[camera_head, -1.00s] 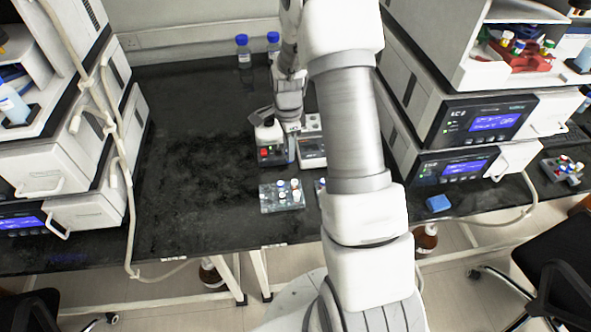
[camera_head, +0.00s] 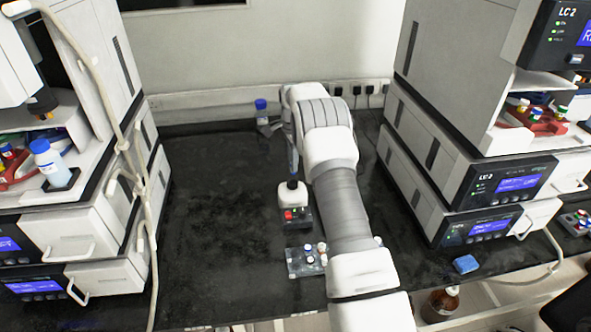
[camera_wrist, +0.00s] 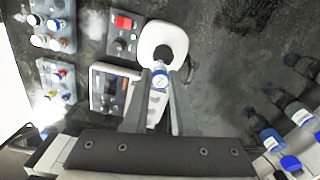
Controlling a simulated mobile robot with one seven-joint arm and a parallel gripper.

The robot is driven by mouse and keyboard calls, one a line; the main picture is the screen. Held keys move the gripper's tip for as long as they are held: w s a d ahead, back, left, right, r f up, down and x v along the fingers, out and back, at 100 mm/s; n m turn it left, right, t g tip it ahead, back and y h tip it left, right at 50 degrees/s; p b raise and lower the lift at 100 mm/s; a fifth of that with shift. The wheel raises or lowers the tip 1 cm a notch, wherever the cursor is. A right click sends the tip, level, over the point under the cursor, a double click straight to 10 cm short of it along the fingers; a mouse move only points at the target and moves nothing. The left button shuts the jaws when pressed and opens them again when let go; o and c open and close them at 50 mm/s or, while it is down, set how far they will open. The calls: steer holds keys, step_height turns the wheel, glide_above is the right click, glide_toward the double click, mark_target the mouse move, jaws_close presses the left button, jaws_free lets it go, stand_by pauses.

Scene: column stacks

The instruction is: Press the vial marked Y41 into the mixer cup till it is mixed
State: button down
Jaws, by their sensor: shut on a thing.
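My gripper (camera_wrist: 163,82) is shut on a small vial (camera_wrist: 160,76) with a pale top; its mark is not readable. In the wrist view the vial's far end is close to the dark cup (camera_wrist: 162,52) on the mixer's white rounded head (camera_wrist: 165,35). I cannot tell whether it touches the cup. The vial is too small to make out there.
A rack of capped vials (camera_head: 305,259) stands in front of the mixer; two racks show in the wrist view. A second device (camera_wrist: 108,88) is beside the mixer. A blue-capped bottle (camera_head: 261,108) stands behind. Instrument stacks (camera_head: 468,175) flank the bench; its left middle is clear.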

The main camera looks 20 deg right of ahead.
mark_target(292, 173)
steer(key=shift+w, duration=0.3)
steer(key=shift+f+b, duration=0.95)
steer(key=shift+f, duration=0.9)
steer(key=shift+f+b, duration=0.75)
stand_by(0.8)
steer(key=shift+f, duration=0.2)
